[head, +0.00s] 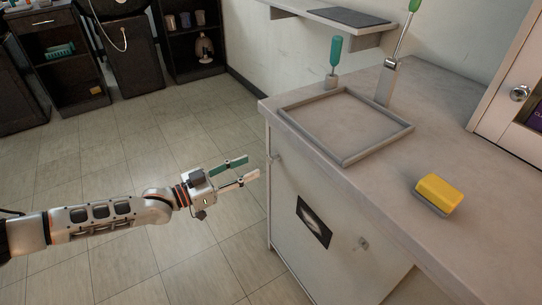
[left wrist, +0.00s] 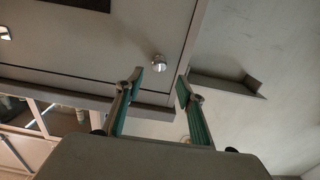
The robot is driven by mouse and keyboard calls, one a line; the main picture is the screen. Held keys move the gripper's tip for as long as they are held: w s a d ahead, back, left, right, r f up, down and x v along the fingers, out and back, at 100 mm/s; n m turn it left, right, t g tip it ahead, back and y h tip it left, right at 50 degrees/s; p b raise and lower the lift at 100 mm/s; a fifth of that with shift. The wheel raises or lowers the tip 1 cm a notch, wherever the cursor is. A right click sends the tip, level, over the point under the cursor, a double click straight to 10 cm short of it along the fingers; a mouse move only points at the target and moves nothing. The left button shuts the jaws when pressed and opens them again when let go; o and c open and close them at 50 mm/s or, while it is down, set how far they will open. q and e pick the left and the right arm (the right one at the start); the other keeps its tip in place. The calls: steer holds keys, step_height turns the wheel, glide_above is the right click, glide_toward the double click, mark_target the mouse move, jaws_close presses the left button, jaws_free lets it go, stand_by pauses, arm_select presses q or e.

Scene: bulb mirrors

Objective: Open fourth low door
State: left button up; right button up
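A pale low cabinet door (head: 292,195) faces the floor area under the counter and looks shut. A small metal knob (head: 275,157) sits near its upper far corner. This knob also shows in the left wrist view (left wrist: 158,62), just beyond the fingertips and roughly between them. My left gripper (head: 252,166) is open and empty, its fingers pointing at the knob with a small gap. In the left wrist view, the two teal fingers (left wrist: 160,78) stand apart. A second knob (head: 363,243) and a dark picture (head: 313,222) are on the cabinet front. My right gripper is not in view.
The counter (head: 385,165) above holds a square frame (head: 350,156), a green-handled tool (head: 335,55) and a yellow sponge-like block (head: 440,193). A wall shelf (head: 335,24) is behind. Dark open cabinets (head: 75,90) stand at the back left. The tiled floor (head: 125,165) between is clear.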

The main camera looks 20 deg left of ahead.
mark_target(268, 159)
arm_select(q)
steer(key=b+x, duration=0.1)
steer(key=x, duration=0.5)
steer(key=shift+s+d+f, duration=0.1)
steer(key=shift+w+d, duration=0.35)
steer(key=shift+w, duration=0.1)
jaws_close()
